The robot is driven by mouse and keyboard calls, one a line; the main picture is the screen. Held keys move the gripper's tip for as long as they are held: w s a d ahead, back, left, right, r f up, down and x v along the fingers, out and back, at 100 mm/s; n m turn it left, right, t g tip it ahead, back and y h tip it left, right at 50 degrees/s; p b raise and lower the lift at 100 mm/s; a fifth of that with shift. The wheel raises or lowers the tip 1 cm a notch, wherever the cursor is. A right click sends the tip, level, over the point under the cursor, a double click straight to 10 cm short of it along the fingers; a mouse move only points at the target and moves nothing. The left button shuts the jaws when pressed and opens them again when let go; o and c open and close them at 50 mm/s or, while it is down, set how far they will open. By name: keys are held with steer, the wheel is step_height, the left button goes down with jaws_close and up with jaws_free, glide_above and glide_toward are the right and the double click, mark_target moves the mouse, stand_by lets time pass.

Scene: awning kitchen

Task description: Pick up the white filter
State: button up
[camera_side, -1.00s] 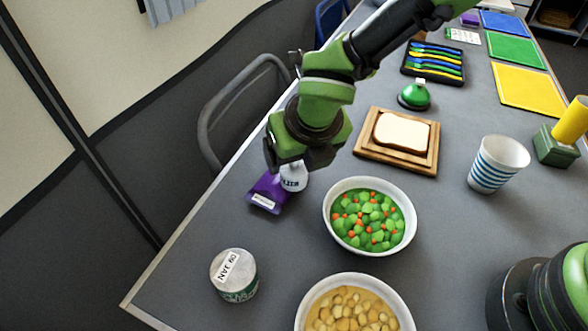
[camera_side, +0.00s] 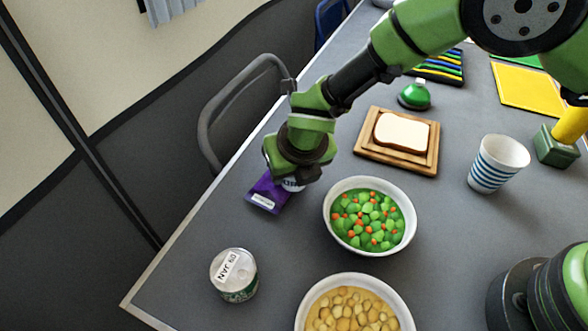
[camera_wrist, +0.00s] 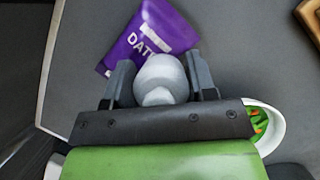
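The white filter (camera_wrist: 160,80) is a rounded white piece between the two fingers of my gripper (camera_wrist: 160,70) in the wrist view. The fingers stand on either side of the filter. They look open, and whether they touch it is hard to see. A purple packet (camera_side: 266,195) lies close beside the filter; in the wrist view it (camera_wrist: 148,38) is just beyond the fingertips and shows the letters "DAT".
A bowl of peas and carrots (camera_side: 330,222) stands right of my gripper. A bowl of yellow chunks (camera_side: 303,318) and a labelled tin (camera_side: 238,290) are nearer the front. A bread board (camera_side: 372,155) and striped cup (camera_side: 490,172) are farther right. The table's left edge is close.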

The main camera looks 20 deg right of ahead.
steer(key=shift+c, duration=0.3)
steer(key=shift+r, duration=0.1)
step_height(320, 180, up, 9)
steer(key=shift+f, duration=0.2)
steer(key=f, duration=0.3)
steer(key=w+a+f, duration=0.1)
steer(key=f, duration=0.1)
steer(key=w+a+f, duration=0.1)
steer(key=f, duration=0.2)
steer(key=shift+a+f, duration=0.1)
steer(key=shift+f, duration=0.2)
steer(key=shift+f, duration=0.15)
steer(key=o, duration=1)
